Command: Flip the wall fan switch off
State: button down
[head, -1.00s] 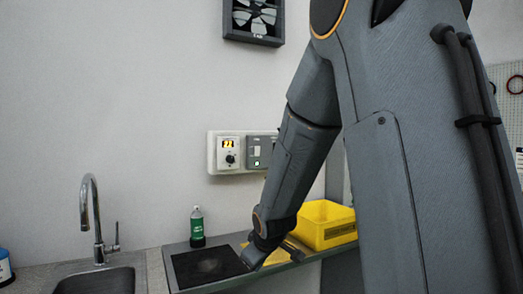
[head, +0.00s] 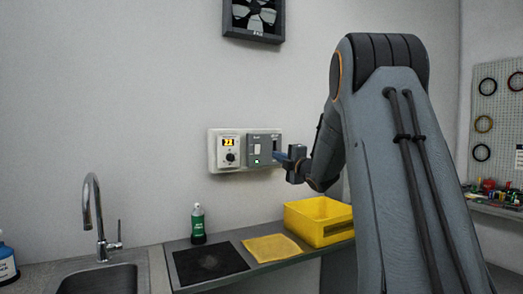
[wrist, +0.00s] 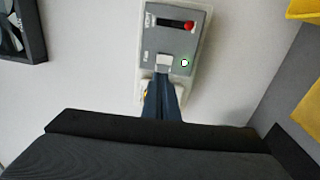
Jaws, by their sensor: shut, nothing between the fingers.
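My gripper (head: 279,157) is shut and empty, at the plate's right side in the head view. Its blue fingers (wrist: 160,88) point at the plate in the wrist view. I cannot tell whether they touch the rocker. The wall fan (head: 255,17) hangs above the panel.
A dial unit (head: 230,152) with a yellow display is left of the switch plate. A red-tipped lever (wrist: 188,26) sits in a slot on the same plate. Below are a yellow bin (head: 318,224), a yellow cloth (head: 272,248), a black mat (head: 208,263) and a green bottle (head: 198,224).

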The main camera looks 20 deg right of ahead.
aim_at(258, 147)
jog(key=w+p, duration=0.1)
jog(key=w, duration=0.3)
jog(key=w+r+p, duration=0.1)
jog(key=w+p, duration=0.1)
jog(key=w, duration=0.3)
jog(key=w+p, duration=0.2)
jog(key=w, duration=0.3)
jog(key=shift+a+r, duration=0.25)
jog(key=shift+r, duration=0.05)
